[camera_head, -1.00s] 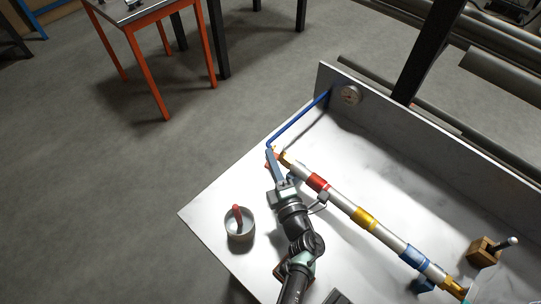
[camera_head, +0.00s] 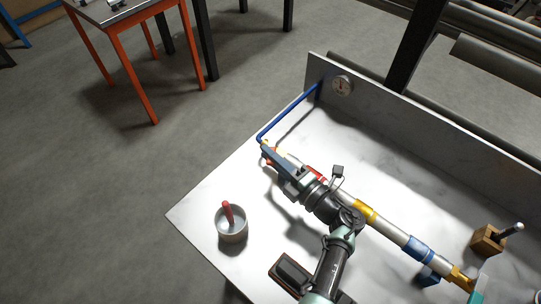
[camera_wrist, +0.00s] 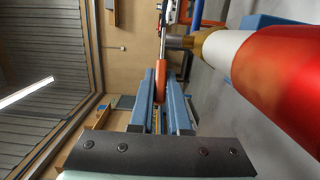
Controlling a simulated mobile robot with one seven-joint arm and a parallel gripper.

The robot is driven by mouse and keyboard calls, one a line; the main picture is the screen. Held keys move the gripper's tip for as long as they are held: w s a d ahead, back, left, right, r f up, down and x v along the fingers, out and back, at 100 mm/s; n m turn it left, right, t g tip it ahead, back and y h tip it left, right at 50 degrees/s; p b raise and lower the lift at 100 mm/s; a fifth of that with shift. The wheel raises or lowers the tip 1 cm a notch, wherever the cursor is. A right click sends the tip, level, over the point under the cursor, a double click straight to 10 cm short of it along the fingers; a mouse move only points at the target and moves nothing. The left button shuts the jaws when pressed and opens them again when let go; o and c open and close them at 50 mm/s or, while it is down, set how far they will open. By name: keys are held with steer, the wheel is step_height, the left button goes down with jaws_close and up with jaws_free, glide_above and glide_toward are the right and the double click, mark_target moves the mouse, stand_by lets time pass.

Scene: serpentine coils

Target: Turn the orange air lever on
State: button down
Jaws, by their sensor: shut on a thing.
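The orange air lever (camera_wrist: 160,80) stands between the two blue fingers of my gripper (camera_wrist: 160,98) in the wrist view, and the fingers are shut on it. In the head view a small orange piece of the lever (camera_head: 265,156) shows beside my gripper (camera_head: 268,151), at the far left end of the banded pipe. Most of the lever is hidden there by the fingers. The silver-white pipe (camera_head: 390,232) has red, yellow and blue bands and a brass end (camera_wrist: 207,43), which lies right of the lever in the wrist view.
A blue tube (camera_head: 290,117) runs from the valve end to the back panel, near a round gauge (camera_head: 342,86). A grey cup (camera_head: 231,232) with a red-handled item stands at front left. A wooden block (camera_head: 487,240) with a dark-handled tool is at right. The pipe runs beneath my arm.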

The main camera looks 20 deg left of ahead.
steer(key=c, duration=0.9)
jaws_free()
steer(key=shift+b+v, duration=1.1)
steer(key=shift+v, duration=5.45)
steer(key=shift+o, duration=0.4)
